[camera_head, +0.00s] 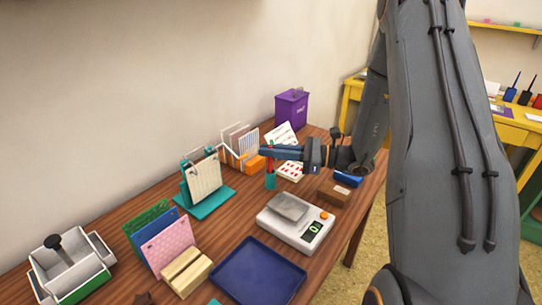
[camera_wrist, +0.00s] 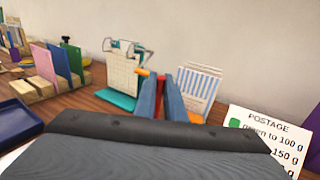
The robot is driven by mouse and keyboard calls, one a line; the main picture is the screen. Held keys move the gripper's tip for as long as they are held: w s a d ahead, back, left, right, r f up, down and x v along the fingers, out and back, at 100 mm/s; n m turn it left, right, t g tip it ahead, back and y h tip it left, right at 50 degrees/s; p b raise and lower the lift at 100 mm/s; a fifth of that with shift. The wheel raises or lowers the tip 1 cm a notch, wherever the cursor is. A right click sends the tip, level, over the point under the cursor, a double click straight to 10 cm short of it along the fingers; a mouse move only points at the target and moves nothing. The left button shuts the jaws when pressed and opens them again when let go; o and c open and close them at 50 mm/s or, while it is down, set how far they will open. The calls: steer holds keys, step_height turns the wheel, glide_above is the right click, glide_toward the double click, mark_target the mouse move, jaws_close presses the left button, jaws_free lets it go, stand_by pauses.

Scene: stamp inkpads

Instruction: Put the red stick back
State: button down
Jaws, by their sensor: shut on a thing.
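My gripper (camera_head: 268,153) reaches in from the right over the wooden table and is shut on the red stick (camera_head: 269,163). The stick is thin and roughly upright between the fingertips. A small teal piece (camera_head: 270,181) shows directly below the stick; I cannot tell whether it is a holder under the stick or the stick's lower end. In the wrist view the fingers (camera_wrist: 165,84) point away toward the wall, with a bit of red (camera_wrist: 161,78) at their tips.
A scale (camera_head: 285,234) stands in front, with a navy tray (camera_head: 258,272) nearer. A teal calendar stand (camera_head: 205,203) is to the left, and an orange holder (camera_head: 250,163) is behind. A brown box (camera_head: 333,193) and a postage sign (camera_wrist: 262,136) are close to the right.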

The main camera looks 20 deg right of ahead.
steer(key=shift+f, duration=0.9)
steer(key=c, duration=1.8)
jaws_free()
steer(key=shift+f, duration=0.15)
steer(key=shift+c, duration=0.2)
